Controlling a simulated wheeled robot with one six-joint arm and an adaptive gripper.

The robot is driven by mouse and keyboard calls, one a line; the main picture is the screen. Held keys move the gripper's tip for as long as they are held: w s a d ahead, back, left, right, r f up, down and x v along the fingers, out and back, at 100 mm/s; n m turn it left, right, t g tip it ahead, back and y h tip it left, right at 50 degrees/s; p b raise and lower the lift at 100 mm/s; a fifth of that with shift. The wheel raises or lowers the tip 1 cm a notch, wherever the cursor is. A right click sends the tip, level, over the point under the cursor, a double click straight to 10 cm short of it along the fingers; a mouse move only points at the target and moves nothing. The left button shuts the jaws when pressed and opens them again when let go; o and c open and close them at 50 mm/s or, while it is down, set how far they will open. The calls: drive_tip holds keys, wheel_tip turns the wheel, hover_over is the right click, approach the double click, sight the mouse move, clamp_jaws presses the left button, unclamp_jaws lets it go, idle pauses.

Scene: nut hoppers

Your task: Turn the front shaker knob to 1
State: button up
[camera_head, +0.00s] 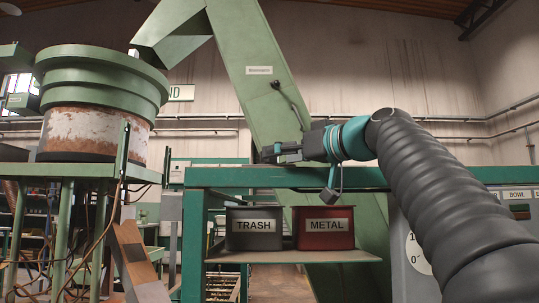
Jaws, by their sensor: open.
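A grey control box (405,272) stands at the lower right, mostly behind my arm. A white dial plate (416,252) on it shows the marks 1 and 0. The rest of the dial is hidden by my arm, and I cannot see the knob or its pointer. I cannot tell whether this dial belongs to the front shaker. My gripper (268,153) is open and empty. It points left above the green beam, well up and left of the dial plate.
A green beam (230,178) runs across below my gripper. Under it, a TRASH bin (254,241) and a red METAL bin (325,242) stand on a shelf. A green bowl feeder (100,75) stands left; a sloping green conveyor (250,70) rises behind. A BOWL label (517,194) shows right.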

drive_tip(key=shift+p+x, duration=0.35)
drive_tip(key=shift+x, duration=1.9)
drive_tip(key=shift+d, duration=0.1)
drive_tip(key=c, duration=1.2)
drive_tip(key=shift+o, duration=0.2)
